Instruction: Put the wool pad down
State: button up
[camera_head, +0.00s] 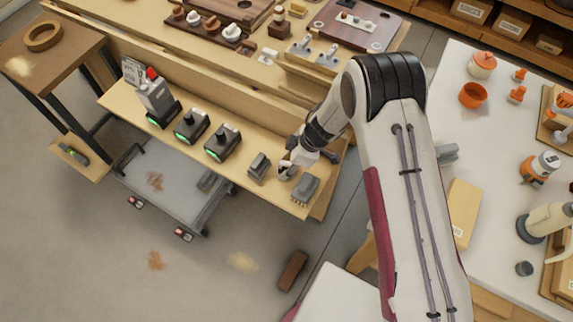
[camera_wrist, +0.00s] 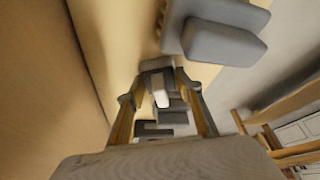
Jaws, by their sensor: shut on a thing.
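My gripper (camera_head: 289,166) is over the right part of the long wooden ledge. It is shut on the wool pad (camera_head: 285,173), a small pale thing at the fingertips, mostly hidden by the gripper. In the wrist view the gripper's fingers (camera_wrist: 162,105) reach away from me, with a small white piece between them. I cannot tell whether the pad touches the ledge.
A grey block (camera_head: 258,166) stands close left of my gripper, and a grey brush-like block (camera_head: 305,188) close right; that one shows large in the wrist view (camera_wrist: 222,45). Chargers (camera_head: 222,143) stand farther left. The ledge's (camera_head: 272,202) front edge drops to the floor.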

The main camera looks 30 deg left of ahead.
jog(key=o, duration=1.1)
jog(key=v, duration=1.2)
jog(key=shift+o, duration=0.6)
